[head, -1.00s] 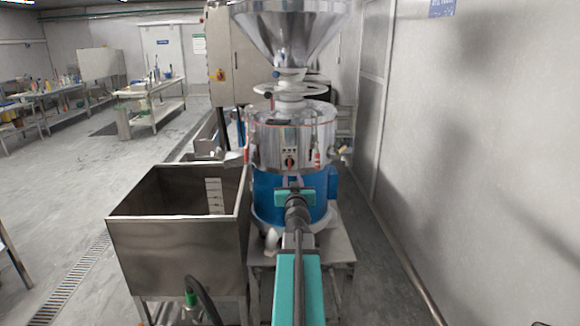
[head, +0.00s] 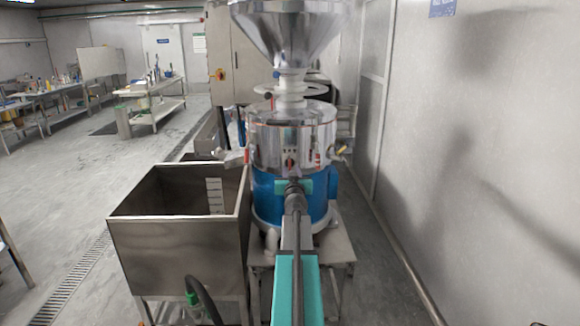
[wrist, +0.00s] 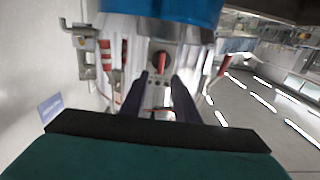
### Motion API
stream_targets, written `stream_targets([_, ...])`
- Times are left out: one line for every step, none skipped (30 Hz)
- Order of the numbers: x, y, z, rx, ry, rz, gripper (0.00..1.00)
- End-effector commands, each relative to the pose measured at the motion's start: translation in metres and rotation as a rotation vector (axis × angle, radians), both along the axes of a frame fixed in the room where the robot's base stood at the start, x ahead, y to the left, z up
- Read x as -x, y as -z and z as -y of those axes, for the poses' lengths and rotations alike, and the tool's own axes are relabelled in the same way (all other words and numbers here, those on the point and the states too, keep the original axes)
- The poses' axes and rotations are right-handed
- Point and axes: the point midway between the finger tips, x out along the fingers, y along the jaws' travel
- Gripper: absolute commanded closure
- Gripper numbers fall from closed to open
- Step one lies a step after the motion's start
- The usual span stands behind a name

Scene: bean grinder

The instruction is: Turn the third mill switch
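The mill (head: 290,135) stands ahead in the head view, with a steel drum above a blue base. A red rotary switch (head: 290,163) sits on the front of its drum, below a row of small buttons. My gripper (head: 292,181) is just below and in front of it; its fingertips are hard to make out there. In the wrist view, my gripper (wrist: 161,78) has two dark fingers apart, with nothing held. The red switch (wrist: 161,62) on its dark round plate shows between and just beyond the fingertips. I cannot tell whether they touch it.
A steel bin (head: 180,240) stands to the left of the mill, close to my arm. A wall (head: 470,160) runs along the right. A steel hopper (head: 290,30) is above the mill. Red-and-white handles (wrist: 106,55) flank the switch in the wrist view. Open floor lies far left.

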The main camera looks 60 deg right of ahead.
Motion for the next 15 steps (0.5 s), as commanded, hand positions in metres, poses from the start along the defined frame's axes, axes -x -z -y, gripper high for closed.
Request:
stream_targets([-0.004, 0.000, 0.005, 0.000, 0.000, 0.000, 0.72])
stream_targets([-0.005, 0.000, 0.007, 0.000, 0.000, 0.000, 0.72])
stream_targets([-0.007, 0.000, 0.010, -0.001, 0.000, 0.001, 0.72])
stream_targets([-0.008, 0.000, 0.012, -0.001, 0.000, 0.001, 0.72])
stream_targets([-0.010, 0.000, 0.014, 0.000, 0.000, 0.000, 0.72])
stream_targets([-0.012, 0.000, 0.017, 0.000, 0.000, 0.000, 0.72])
stream_targets([-0.013, 0.000, 0.019, 0.000, 0.000, 0.000, 0.72])
stream_targets([-0.015, 0.000, 0.021, 0.000, 0.000, 0.000, 0.72])
stream_targets([-0.016, 0.000, 0.023, -0.001, 0.000, 0.001, 0.72])
stream_targets([-0.018, 0.000, 0.025, -0.001, 0.000, 0.001, 0.72])
stream_targets([-0.019, 0.000, 0.027, 0.000, 0.000, 0.000, 0.72])
stream_targets([-0.021, 0.000, 0.030, 0.000, 0.000, 0.000, 0.72])
stream_targets([-0.022, 0.000, 0.032, 0.000, 0.000, 0.000, 0.72])
stream_targets([-0.024, 0.000, 0.034, 0.000, 0.000, 0.000, 0.72])
stream_targets([-0.025, 0.000, 0.036, -0.001, 0.000, 0.001, 0.72])
